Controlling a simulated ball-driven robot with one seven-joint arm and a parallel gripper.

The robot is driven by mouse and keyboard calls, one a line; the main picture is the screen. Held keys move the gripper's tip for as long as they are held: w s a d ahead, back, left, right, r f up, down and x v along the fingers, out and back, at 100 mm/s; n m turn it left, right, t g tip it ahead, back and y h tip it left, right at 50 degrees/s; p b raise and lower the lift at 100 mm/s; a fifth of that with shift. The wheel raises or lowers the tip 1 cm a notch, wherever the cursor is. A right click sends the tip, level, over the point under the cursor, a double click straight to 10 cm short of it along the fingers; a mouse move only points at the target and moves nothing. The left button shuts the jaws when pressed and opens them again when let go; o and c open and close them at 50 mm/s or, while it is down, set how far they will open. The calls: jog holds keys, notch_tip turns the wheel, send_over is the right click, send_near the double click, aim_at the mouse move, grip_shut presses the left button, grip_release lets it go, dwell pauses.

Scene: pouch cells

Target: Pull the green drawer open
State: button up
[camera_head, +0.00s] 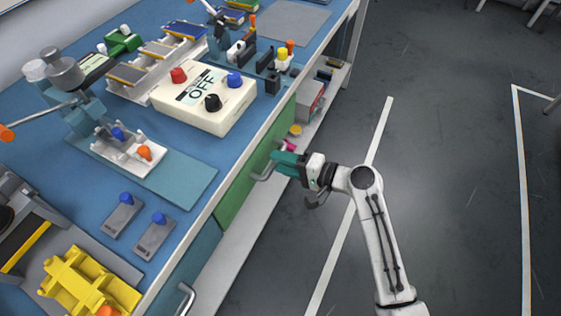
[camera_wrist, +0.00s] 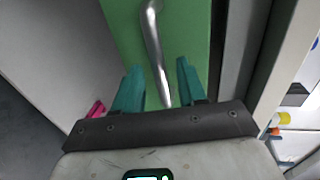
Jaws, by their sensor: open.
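The green drawer (camera_head: 238,194) is set in the bench front below the blue worktop, and its front looks flush with the bench. Its silver bar handle (camera_head: 264,174) stands out from the green face. My gripper (camera_head: 278,160) has teal fingers and is at the handle. In the wrist view the green drawer front (camera_wrist: 183,30) fills the middle, and the handle (camera_wrist: 152,40) runs down between the two open fingers of my gripper (camera_wrist: 160,85). The fingers stand apart on either side of the handle's lower end. I see no clear contact with it.
A blue-grey drawer with its own handle (camera_head: 186,298) is at the lower left. A white OFF box (camera_head: 204,98) stands on the blue worktop (camera_head: 190,165). A lower shelf (camera_head: 310,110) holds small items. The grey floor (camera_head: 440,150) to the right is free.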

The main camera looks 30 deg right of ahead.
jog(key=shift+w+a+f, duration=0.1)
jog(key=shift+w+a, duration=0.2)
jog(key=shift+w, duration=0.05)
grip_shut()
dwell(0.5)
